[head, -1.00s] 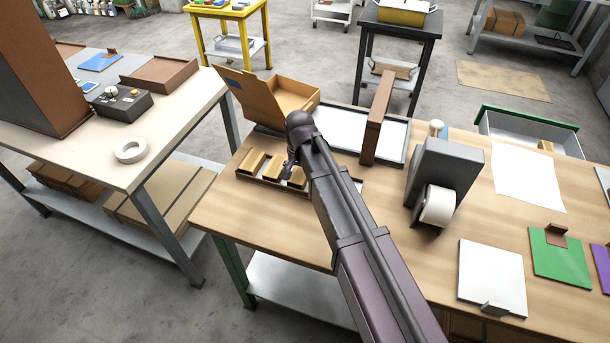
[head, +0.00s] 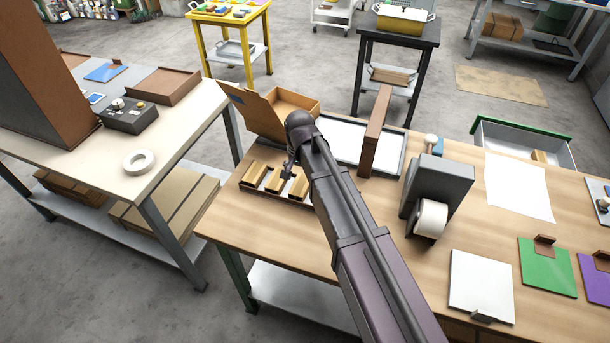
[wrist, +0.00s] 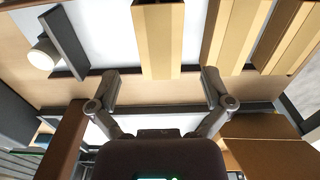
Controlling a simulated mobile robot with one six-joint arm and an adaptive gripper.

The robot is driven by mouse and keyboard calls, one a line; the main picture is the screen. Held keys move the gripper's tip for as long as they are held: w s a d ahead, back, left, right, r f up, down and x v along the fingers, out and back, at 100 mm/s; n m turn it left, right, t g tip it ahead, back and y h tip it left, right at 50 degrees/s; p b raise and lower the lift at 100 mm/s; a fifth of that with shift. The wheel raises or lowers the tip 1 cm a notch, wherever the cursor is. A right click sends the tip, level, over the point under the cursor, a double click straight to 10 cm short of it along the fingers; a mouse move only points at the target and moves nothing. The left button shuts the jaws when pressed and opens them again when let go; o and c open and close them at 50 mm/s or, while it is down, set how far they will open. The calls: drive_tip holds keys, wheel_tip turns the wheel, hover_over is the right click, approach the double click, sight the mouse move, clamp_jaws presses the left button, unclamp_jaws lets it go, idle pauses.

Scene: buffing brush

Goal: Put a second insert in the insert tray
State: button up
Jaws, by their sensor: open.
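Several yellow-tan inserts stand side by side in a shallow brown-rimmed tray (head: 240,187) at the left of the workbench. I see a left insert (head: 253,175), a middle insert (head: 273,180) and a right insert (head: 299,188). My gripper (head: 289,170) is open and empty, pointing down by the right insert. In the wrist view its fingers (wrist: 160,74) are spread, and the end of one insert (wrist: 158,40) appears between the fingertips; I cannot tell the height gap. Two more inserts (wrist: 233,36) show to the right there. My arm hides the tray's right part.
Behind my gripper stand an open cardboard box (head: 290,103), a grey-rimmed white tray (head: 345,132) and an upright brown board (head: 374,135). A grey dispenser with a white roll (head: 441,188) stands right of my arm. The bench's front left is clear.

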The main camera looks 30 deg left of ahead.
sight(300, 185)
wheel_tip(300, 185, up, 7)
drive_tip(key=p, duration=0.6)
drive_tip(key=shift+f, duration=0.2)
idle(0.5)
